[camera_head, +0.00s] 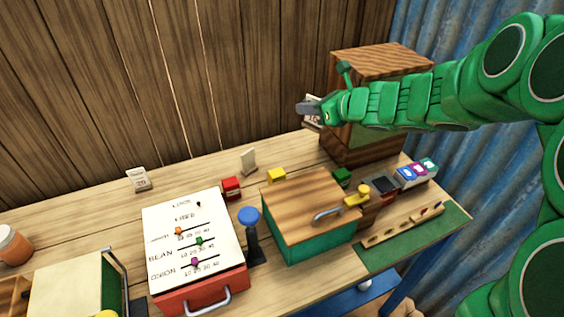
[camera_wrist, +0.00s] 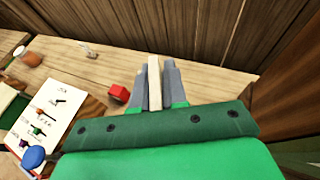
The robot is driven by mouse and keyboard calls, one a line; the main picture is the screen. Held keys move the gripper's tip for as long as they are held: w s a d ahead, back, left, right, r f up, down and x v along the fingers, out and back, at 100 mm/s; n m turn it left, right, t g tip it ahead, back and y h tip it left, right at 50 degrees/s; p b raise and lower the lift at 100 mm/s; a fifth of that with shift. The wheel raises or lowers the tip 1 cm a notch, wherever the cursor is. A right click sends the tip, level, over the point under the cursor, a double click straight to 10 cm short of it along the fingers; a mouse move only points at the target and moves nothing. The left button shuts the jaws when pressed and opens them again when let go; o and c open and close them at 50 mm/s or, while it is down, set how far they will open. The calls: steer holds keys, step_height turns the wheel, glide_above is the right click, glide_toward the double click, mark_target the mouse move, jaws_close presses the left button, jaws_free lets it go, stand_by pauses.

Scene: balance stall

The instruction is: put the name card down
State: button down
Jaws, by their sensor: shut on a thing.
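My gripper (camera_head: 306,108) is held up in front of the plank wall, just left of the tall wooden cabinet. It is shut on a small cream name card (camera_head: 313,122). In the wrist view the card (camera_wrist: 154,82) stands edge-on between the two grey fingers (camera_wrist: 155,85). The card appears above the tabletop (camera_head: 205,169), not touching it. Its printed face is mostly hidden by the fingers. Two other small cards stand on the table at the back: a printed one (camera_head: 138,180) and one with a plain side showing (camera_head: 248,161).
The wooden cabinet (camera_head: 380,60) stands at the back right. A red block (camera_head: 231,188) and a yellow block (camera_head: 277,175) sit near a wooden-topped green box (camera_head: 310,208). A slider board (camera_head: 185,235) lies left. The back table strip between the plain card and cabinet looks clear.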

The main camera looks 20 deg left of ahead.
steer(key=s+a+f, duration=0.3)
steer(key=a+f, duration=0.1)
steer(key=f, duration=0.4)
steer(key=shift+m+t, duration=0.3)
steer(key=w+a+f, duration=0.2)
steer(key=w+f, duration=0.1)
steer(key=w+a+f, duration=0.3)
steer(key=w+f, duration=0.1)
steer(key=w+a+f, duration=0.2)
steer(key=w+f, duration=0.2)
steer(key=shift+w+a+f, duration=0.15)
steer(key=shift+w+a, duration=0.05)
steer(key=shift+a, duration=0.2)
steer(key=shift+f, duration=0.7)
steer(key=shift+f, duration=0.4)
